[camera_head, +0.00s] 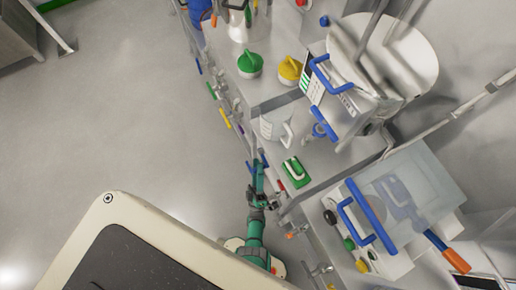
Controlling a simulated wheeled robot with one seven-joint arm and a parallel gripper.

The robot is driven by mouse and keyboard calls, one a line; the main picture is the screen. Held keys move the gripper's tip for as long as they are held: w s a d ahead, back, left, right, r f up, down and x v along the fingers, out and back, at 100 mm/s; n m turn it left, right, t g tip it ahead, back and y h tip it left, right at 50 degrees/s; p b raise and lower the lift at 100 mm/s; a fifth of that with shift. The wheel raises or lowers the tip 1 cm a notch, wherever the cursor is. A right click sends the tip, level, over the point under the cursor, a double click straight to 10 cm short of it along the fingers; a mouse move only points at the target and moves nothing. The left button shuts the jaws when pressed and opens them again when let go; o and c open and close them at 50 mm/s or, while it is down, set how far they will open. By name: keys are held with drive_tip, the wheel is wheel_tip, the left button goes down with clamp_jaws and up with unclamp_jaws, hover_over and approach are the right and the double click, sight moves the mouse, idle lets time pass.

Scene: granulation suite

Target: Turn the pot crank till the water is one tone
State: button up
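A large pale round pot (415,55) stands at the upper right, joined to a metal housing with a panel. Blue handles show on its front, an upper one (325,75) and a lower one (324,124). I cannot tell which of them is the crank. The water and its tone are not visible from here. My gripper (258,168) is at the end of the teal arm, low and left of the pot, beside the counter's front edge. It is apart from the blue handles. Its fingers are too small to show whether they are open.
A white jug (276,127) and a green-handled item (296,172) stand on the counter near my gripper. Green (250,65) and yellow (290,70) knobbed items are farther back. A clear-covered box (410,195) with a blue handle is at right. The floor at left is clear.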

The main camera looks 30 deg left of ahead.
drive_tip(key=shift+s+d+f, duration=0.1)
drive_tip(key=s+d, duration=0.5)
drive_tip(key=s, duration=0.6)
drive_tip(key=shift+s+d+f, duration=0.2)
drive_tip(key=shift+s+f, duration=0.05)
idle(0.4)
